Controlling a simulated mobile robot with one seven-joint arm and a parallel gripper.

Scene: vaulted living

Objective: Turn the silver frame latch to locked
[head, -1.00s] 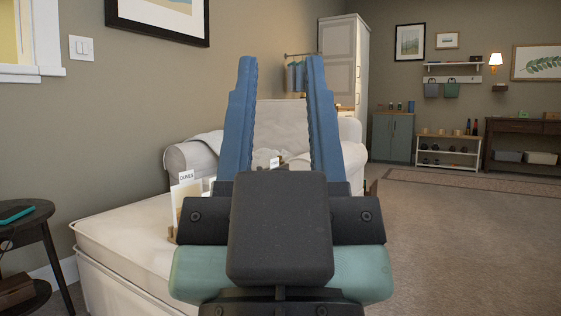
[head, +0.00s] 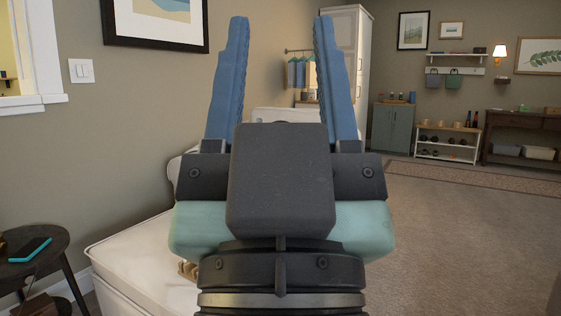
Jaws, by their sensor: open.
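My gripper (head: 281,24) is open and empty in the middle of the head view, its two blue fingers pointing up and away from me. I cannot make out a silver frame latch anywhere. A dark-framed picture (head: 158,40) hangs on the left wall, cut off by the top edge. A white window frame (head: 42,60) shows at the left edge, with no latch visible on it.
A white sofa (head: 140,260) lies ahead to the left, partly hidden by my gripper. Carpet (head: 450,230) on the right is open. A grey-blue cabinet (head: 394,128) stands far back.

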